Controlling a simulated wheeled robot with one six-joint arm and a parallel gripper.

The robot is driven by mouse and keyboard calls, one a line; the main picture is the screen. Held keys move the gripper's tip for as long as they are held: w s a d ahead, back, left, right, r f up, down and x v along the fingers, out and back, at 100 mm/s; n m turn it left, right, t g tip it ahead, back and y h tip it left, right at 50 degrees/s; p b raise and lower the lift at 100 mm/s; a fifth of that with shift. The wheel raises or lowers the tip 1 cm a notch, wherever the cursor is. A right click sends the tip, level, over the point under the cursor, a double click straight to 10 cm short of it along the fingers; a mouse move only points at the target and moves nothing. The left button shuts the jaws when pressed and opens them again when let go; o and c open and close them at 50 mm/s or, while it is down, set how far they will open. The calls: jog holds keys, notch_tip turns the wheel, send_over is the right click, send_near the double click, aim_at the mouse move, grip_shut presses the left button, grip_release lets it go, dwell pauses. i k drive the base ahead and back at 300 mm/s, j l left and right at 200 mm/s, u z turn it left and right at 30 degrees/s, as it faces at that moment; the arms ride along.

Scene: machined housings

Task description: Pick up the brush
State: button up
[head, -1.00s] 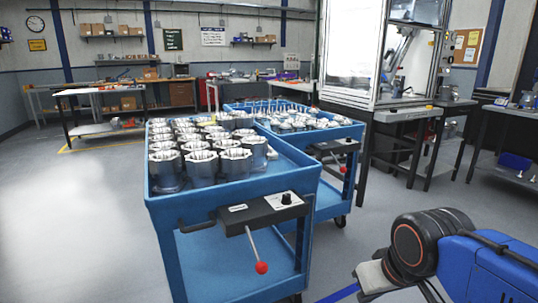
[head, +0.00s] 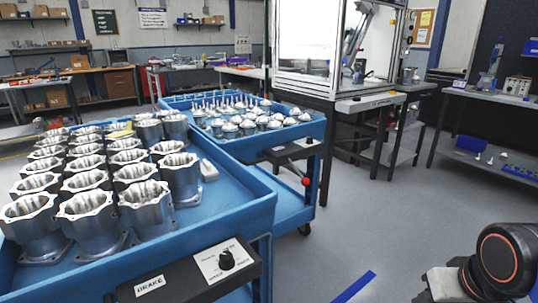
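No brush can be picked out with certainty. A small pale, long object (head: 208,170) lies on the blue cart's top, right of the metal housings, too small to name. Part of my arm (head: 500,260), with a black joint and orange ring, shows at the lower right, over the floor and apart from the cart. My gripper's fingers do not show. The near blue cart (head: 245,195) holds rows of silver housings (head: 92,215), which hide much of its top.
A second blue cart (head: 318,128) with several pale-topped parts stands behind. A glass-walled machine (head: 303,75) is beyond it. A dark bench (head: 480,97) is at the right. A brake panel (head: 185,275) juts from the near cart. Grey floor (head: 400,220) is open at the right.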

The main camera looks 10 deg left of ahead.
aim_at(210, 173)
jog(key=i+l+z, duration=0.1)
jog(key=i+z, duration=0.4)
jog(key=i, duration=0.15)
jog(key=i+l+u, duration=0.1)
jog(key=u, duration=0.25)
jog(key=i+l+u, duration=0.2)
jog(key=u, duration=0.2)
jog(key=i+l, duration=0.05)
jog(key=i, duration=0.05)
